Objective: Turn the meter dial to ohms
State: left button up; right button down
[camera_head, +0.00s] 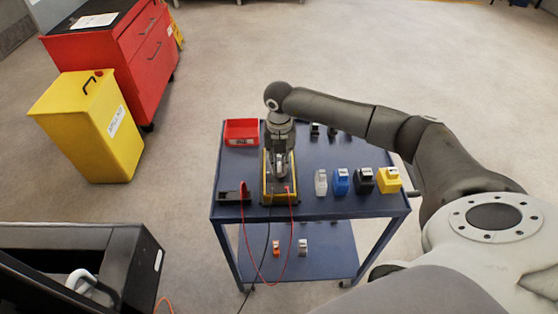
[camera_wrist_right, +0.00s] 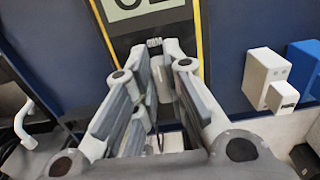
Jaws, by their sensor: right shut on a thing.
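The meter, a dark box with yellow edges (camera_head: 266,191), lies on the blue cart top. In the right wrist view its yellow edge (camera_wrist_right: 199,38) and part of its display (camera_wrist_right: 143,8) show at the top, with a partly cut-off reading. My right gripper (camera_head: 281,172) points down over the meter. In the wrist view its fingers (camera_wrist_right: 158,66) are closed in on the middle of the meter, where the dial is mostly hidden. The dial's setting cannot be read. My left gripper is not in view.
The blue cart (camera_head: 310,206) also holds a red bin (camera_head: 241,130), a black block (camera_head: 234,195) and a row of white, blue (camera_head: 341,182), black and yellow (camera_head: 389,180) blocks. Red and black leads hang off its front edge. A yellow bin (camera_head: 88,125) and red cabinet (camera_head: 125,50) stand left.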

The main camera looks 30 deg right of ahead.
aim_at(279, 163)
dwell(0.3)
jog(key=c, duration=1.5)
grip_release()
jog(key=shift+r, duration=0.1)
notch_tip(279, 163, up, 12)
jog(key=shift+f, duration=0.1)
